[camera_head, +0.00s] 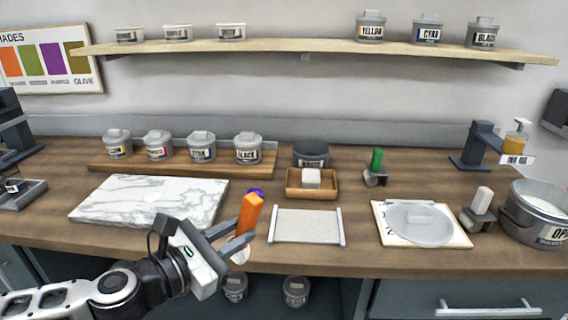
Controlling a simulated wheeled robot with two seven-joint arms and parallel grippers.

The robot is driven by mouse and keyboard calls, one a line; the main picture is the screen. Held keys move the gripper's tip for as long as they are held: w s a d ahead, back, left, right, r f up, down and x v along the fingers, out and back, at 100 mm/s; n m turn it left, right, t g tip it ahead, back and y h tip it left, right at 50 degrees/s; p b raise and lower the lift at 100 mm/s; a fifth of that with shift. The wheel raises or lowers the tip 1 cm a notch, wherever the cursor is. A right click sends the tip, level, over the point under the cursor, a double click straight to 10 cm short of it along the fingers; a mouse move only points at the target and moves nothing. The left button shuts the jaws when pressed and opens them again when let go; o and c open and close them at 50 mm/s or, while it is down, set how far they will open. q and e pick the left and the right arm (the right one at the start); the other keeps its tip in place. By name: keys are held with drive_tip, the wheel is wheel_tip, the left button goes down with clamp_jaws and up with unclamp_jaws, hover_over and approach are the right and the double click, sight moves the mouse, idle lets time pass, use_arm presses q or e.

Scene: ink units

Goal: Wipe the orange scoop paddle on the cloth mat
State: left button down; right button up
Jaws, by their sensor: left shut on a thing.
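The orange scoop paddle (249,213) is held upright, slightly tilted, in my left gripper (238,238), which is shut on it. A bit of purple shows at its top, and a pale rounded part shows below the fingers; I cannot tell if either belongs to the paddle. The cloth mat (307,226) is a flat beige rectangle with grey bars at its left and right ends. It lies on the counter just right of the paddle, which appears apart from it. My right gripper is not in view.
A marble slab (150,200) lies left of the mat. Behind the mat stands a wooden tray (293,194) with a white block (312,178). Right are a green-topped holder (376,168), a clear lid (419,223) on a board and a large grey tub (530,222). Labelled pots line the back.

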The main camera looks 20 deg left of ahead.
sight(243, 211)
use_arm(q)
drive_tip(key=shift+w+d+r+m+g+h, duration=0.2)
drive_tip(key=shift+w+r+m+g+h, duration=0.35)
drive_tip(key=shift+w+r+m+h, duration=0.2)
drive_tip(key=shift+w+d+r+m+g+h, duration=0.15)
drive_tip(key=shift+w+r+m+g+h, duration=0.4)
drive_tip(key=shift+h, duration=0.3)
drive_tip(key=shift+w+r+m, duration=0.1)
drive_tip(key=shift+w+m, duration=0.05)
drive_tip(key=shift+m, duration=0.15)
drive_tip(key=shift+w+d+g+h, duration=0.1)
drive_tip(key=shift+w+g+h, duration=0.1)
drive_tip(key=shift+g+h, duration=0.3)
